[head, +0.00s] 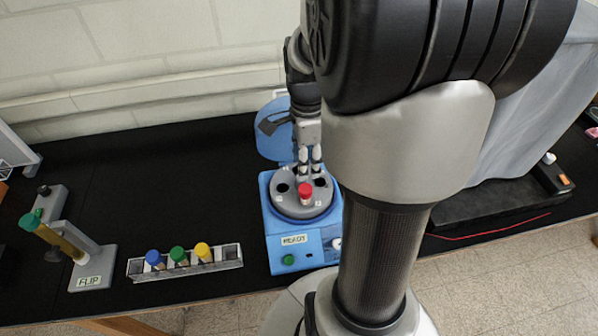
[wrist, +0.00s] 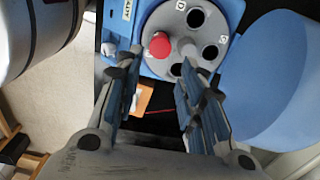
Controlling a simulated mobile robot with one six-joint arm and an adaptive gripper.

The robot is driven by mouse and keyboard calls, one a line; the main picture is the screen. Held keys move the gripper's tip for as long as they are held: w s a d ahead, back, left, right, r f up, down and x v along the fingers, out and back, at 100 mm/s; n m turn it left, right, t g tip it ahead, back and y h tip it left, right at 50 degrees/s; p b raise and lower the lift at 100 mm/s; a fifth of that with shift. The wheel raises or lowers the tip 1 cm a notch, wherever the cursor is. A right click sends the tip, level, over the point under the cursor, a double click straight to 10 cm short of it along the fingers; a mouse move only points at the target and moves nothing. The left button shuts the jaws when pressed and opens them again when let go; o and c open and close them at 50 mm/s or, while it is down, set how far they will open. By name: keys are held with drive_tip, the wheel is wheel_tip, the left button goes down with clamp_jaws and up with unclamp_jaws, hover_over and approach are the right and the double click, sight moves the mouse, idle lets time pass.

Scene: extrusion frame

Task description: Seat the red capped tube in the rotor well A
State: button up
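The red capped tube (head: 305,191) stands in the front part of the grey rotor (head: 288,208) of the blue centrifuge. In the wrist view its red cap (wrist: 160,45) is seen from above beside the rotor hub, and its body is hidden. Several dark open wells show in the rotor; the letter at the tube's well is not readable. My gripper (head: 310,168) is above the back of the rotor, fingers pointing down. In the wrist view my gripper (wrist: 158,75) has its fingers apart with nothing between them. The red cap lies beyond the fingertips, apart from them.
The blue lid (head: 273,135) stands open behind the rotor, and also shows close to the right finger in the wrist view (wrist: 275,85). A rack (head: 187,265) with blue, green and yellow capped tubes stands left. A FLIP stand (head: 91,278) holds a tilted green-capped tube (head: 55,240).

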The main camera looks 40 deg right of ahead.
drive_tip(key=s+a+r+n+t, duration=0.1)
drive_tip(key=s+a+r+n, duration=0.2)
drive_tip(key=a+n, duration=0.3)
drive_tip(key=s+a+r+n+t, duration=0.2)
drive_tip(key=s+a+r+n, duration=0.1)
drive_tip(key=a+n, duration=0.4)
drive_tip(key=s+a+r+n+t, duration=0.1)
drive_tip(key=s+a+r+n, duration=0.2)
drive_tip(key=a+n, duration=0.4)
drive_tip(key=r+n, duration=0.1)
drive_tip(key=n, duration=0.3)
drive_tip(key=shift+r+t, duration=0.3)
drive_tip(key=shift+s+f, duration=0.1)
wheel_tip(320, 180, down, 10)
drive_tip(key=b, duration=1)
